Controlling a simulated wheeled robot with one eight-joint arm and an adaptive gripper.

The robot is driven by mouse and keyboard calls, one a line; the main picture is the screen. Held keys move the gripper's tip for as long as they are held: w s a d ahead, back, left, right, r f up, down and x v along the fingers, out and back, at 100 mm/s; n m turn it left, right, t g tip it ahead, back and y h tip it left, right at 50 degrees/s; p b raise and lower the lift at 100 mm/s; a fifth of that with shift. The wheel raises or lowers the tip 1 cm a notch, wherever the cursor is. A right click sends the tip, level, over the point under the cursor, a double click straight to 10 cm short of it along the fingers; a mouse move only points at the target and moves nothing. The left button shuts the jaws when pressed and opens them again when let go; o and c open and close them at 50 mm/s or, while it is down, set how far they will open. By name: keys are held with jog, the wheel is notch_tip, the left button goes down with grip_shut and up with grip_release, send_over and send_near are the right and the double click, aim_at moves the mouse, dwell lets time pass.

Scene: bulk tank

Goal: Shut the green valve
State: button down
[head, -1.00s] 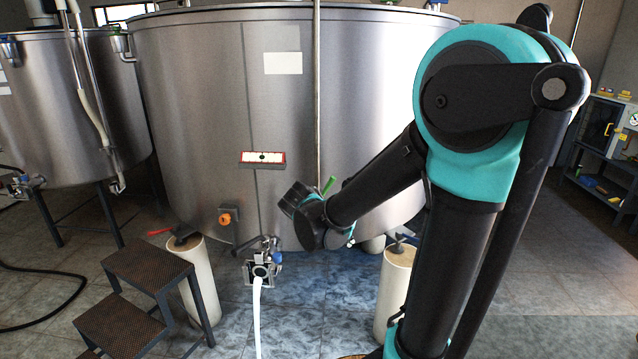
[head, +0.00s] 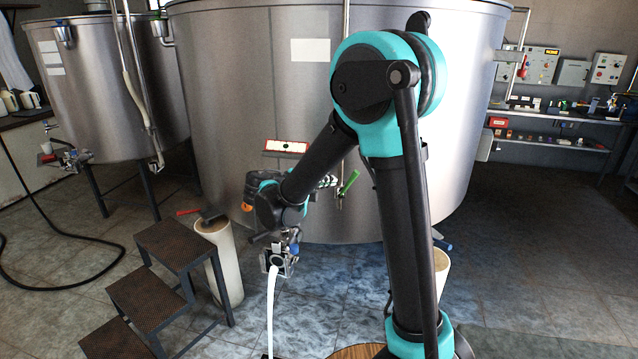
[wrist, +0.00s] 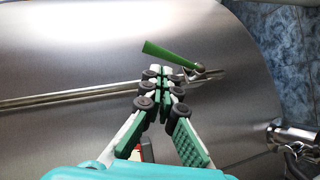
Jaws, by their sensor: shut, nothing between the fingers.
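The green valve has a green lever handle (head: 349,181) on a thin upright pipe at the front of the large steel tank (head: 240,100). In the head view the handle slants up to the right from its pivot. In the wrist view the green handle (wrist: 170,54) lies slantwise just beyond the fingertips, its pivot end at the metal valve body (wrist: 208,73). My gripper (wrist: 160,73) is shut and empty, its tips close to the handle; contact cannot be told. In the head view my gripper (head: 328,181) is just left of the handle, partly hidden by my arm.
A lower outlet valve (head: 279,262) with a white hose stands below my wrist. A second tank (head: 95,90) stands further left. Floor at right is open.

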aim_at(352, 181)
jog(key=x, duration=0.7)
jog(key=shift+d, duration=0.1)
jog(key=shift+d+m+y, duration=0.3)
jog(key=shift+d+y, duration=0.15)
jog(key=shift+y, duration=0.05)
jog(key=shift+s+d+f+m+g+y, duration=0.1)
jog(key=shift+d+m+g+y, duration=0.15)
jog(key=shift+d+y, duration=0.15)
jog(key=shift+s+d+f+m+g+y, duration=0.1)
jog(key=shift+d+m+g+y, duration=0.05)
jog(key=shift+d+m+y, duration=0.2)
jog(key=d+f+m+y, duration=0.3)
jog(key=d+f+y, duration=0.1)
jog(key=y, duration=0.2)
jog(key=shift+d+f, duration=0.25)
jog(key=shift+f, duration=0.05)
jog(key=shift+s+f+y, duration=0.1)
jog(key=shift+f+y, duration=0.05)
jog(key=shift+y, duration=0.1)
jog(key=shift+a, duration=0.1)
dwell(0.5)
